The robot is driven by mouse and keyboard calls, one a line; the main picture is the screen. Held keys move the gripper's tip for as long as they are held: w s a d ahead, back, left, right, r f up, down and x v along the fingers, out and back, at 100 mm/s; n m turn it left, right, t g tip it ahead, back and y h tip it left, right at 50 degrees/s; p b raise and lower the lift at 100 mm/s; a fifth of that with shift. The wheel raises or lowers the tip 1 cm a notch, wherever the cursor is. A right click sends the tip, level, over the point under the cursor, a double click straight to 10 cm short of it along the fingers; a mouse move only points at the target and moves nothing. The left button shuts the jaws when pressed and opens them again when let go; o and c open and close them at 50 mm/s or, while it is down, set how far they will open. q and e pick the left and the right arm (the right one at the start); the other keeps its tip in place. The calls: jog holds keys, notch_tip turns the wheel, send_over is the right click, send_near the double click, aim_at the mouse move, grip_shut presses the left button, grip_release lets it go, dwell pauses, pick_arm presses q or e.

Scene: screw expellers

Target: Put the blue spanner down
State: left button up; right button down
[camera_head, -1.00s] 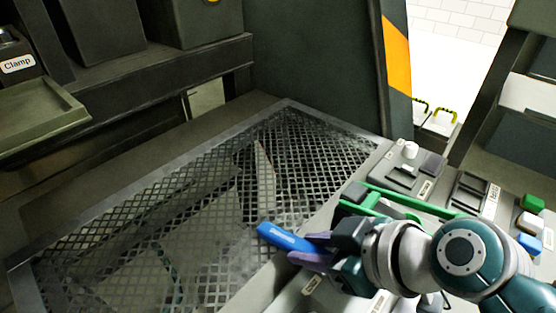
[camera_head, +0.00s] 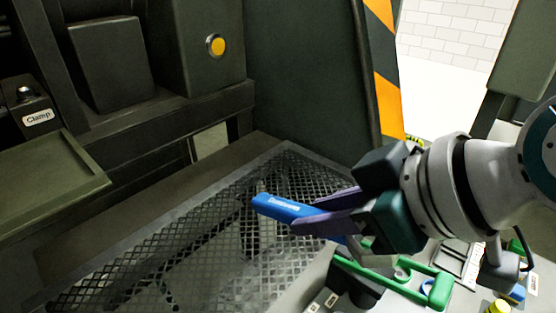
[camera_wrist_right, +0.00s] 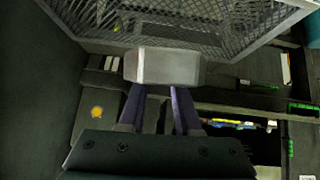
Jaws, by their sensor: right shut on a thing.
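The blue spanner (camera_head: 285,208) is in my right gripper (camera_head: 326,211) in the head view. Its blue end with pale lettering sticks out to the left of the purple fingers, over the metal mesh (camera_head: 215,250). The gripper is shut on it, and the spanner looks held above the mesh and the panel beside it. In the right wrist view, a pale grey block (camera_wrist_right: 165,66) lies across the tips of the purple fingers (camera_wrist_right: 158,100); I cannot tell whether it is part of the spanner. My left gripper is not in view.
A green handle (camera_head: 440,290) and small controls are on the panel below my right arm. An olive tray (camera_head: 50,195) is at left under a box labelled "Clamp" (camera_head: 38,117). A yellow button (camera_head: 215,45) is on the back housing. A striped post (camera_head: 385,80) stands behind.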

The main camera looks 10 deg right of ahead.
jog(key=d+r+n+p, duration=0.1)
jog(key=d+r+p, duration=0.1)
jog(key=r, duration=0.7)
jog(key=d+r+n+p, duration=0.1)
jog(key=d+r+p, duration=0.2)
jog(key=r, duration=0.7)
jog(key=s+d+r+n+g+y+p, duration=0.25)
jog(key=s+r, duration=0.35)
jog(key=r, duration=0.4)
notch_tip(320, 180, up, 33)
jog(key=p, duration=3.7)
jog(key=shift+s+a+r, duration=0.15)
jog(key=shift+s+a, duration=0.05)
jog(key=shift+d+m+h, duration=0.15)
jog(key=shift+m+h, duration=0.1)
